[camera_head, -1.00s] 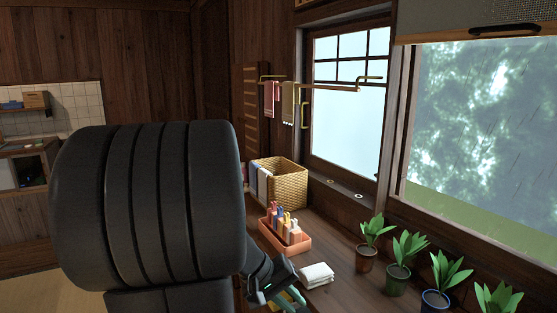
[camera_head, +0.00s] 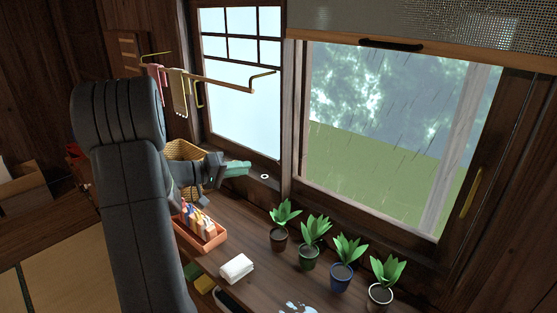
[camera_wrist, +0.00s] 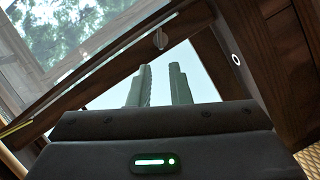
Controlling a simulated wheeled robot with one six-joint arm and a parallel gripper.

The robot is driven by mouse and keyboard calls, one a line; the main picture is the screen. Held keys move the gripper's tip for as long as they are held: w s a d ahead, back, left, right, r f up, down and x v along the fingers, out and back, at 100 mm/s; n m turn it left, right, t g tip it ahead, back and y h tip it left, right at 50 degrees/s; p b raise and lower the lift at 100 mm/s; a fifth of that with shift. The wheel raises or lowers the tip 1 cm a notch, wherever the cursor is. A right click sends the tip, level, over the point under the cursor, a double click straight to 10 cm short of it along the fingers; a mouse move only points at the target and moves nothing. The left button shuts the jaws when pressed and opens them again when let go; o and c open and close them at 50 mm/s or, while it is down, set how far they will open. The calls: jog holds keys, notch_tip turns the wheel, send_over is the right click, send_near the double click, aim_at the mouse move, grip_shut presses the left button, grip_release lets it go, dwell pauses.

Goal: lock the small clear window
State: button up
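The clear window (camera_head: 378,140) on the right shows rain and greenery through its glass. It has a dark wooden frame and a yellow handle (camera_head: 471,193) on its right side. To its left is a frosted window (camera_head: 240,95) with crossbars on its upper part. My gripper (camera_head: 248,168) is held above the sill in front of the frosted window's lower part. In the wrist view its two fingers (camera_wrist: 159,85) stand apart with nothing between them. A small oval metal piece (camera_wrist: 160,38) shows on the frame beyond the fingertips. A pale ring (camera_head: 265,176) lies near the gripper, also in the wrist view (camera_wrist: 236,59).
Several potted plants (camera_head: 343,277) line the counter below the clear window. An orange caddy of bottles (camera_head: 207,240), a white cloth (camera_head: 236,268) and a wicker basket (camera_head: 186,150) are near my arm. A towel rail (camera_head: 215,82) projects before the frosted window. A blind (camera_head: 455,35) hangs above.

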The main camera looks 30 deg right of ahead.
jog(key=d+f+p, duration=0.2)
jog(key=d+p, duration=0.1)
jog(key=d, duration=0.9)
jog(key=shift+s+d+f, duration=0.15)
jog(key=shift+s+d, duration=0.05)
jog(key=shift+s, duration=0.25)
jog(key=shift+c, duration=0.3)
grip_shut()
